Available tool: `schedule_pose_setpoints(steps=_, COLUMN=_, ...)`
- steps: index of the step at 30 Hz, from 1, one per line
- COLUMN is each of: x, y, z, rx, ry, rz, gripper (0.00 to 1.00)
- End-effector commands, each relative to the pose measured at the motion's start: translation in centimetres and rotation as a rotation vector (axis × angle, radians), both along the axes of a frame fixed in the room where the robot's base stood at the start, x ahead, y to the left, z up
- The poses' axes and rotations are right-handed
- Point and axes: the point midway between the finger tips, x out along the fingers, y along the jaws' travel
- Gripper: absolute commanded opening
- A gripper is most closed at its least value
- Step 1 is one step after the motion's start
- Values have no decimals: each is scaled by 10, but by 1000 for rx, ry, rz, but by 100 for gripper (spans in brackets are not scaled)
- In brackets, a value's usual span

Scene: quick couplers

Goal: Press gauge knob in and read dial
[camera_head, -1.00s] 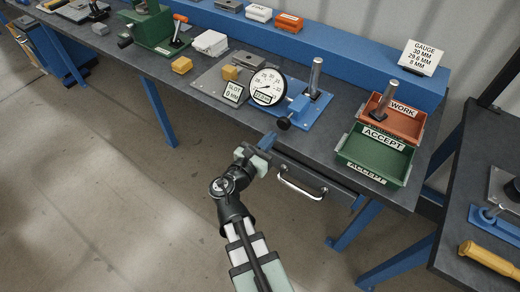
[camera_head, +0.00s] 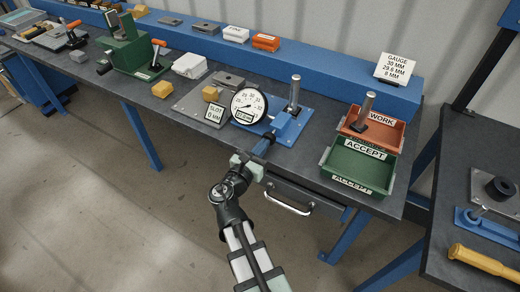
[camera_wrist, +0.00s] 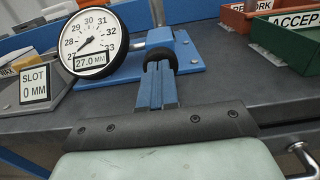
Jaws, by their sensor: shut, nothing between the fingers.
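The gauge dial (camera_head: 248,105) is a round white face with a black rim, standing on a blue base on the bench. In the wrist view the dial (camera_wrist: 91,43) has its needle toward the lower left, and its display reads 27.0 MM. The black gauge knob (camera_wrist: 158,55) shows just beyond my fingertips; in the head view my gripper mostly hides it. My gripper (camera_head: 263,146) is shut and empty, with its blue fingers (camera_wrist: 157,76) pointed at the knob. I cannot tell whether they touch it.
A SLOT 0 MM sign (camera_wrist: 34,84) stands left of the dial. A drawer handle (camera_head: 288,205) juts from the bench front.

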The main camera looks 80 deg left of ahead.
Motion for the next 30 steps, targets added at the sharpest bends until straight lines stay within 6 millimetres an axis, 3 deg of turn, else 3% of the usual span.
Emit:
schedule_pose_setpoints(steps=6, x=14, y=15, z=0, rx=1, ry=-1, rz=-1, gripper=0)
schedule_pose_setpoints(steps=30, x=16, y=23, z=3, rx=7, ry=-4, rz=-4, gripper=0)
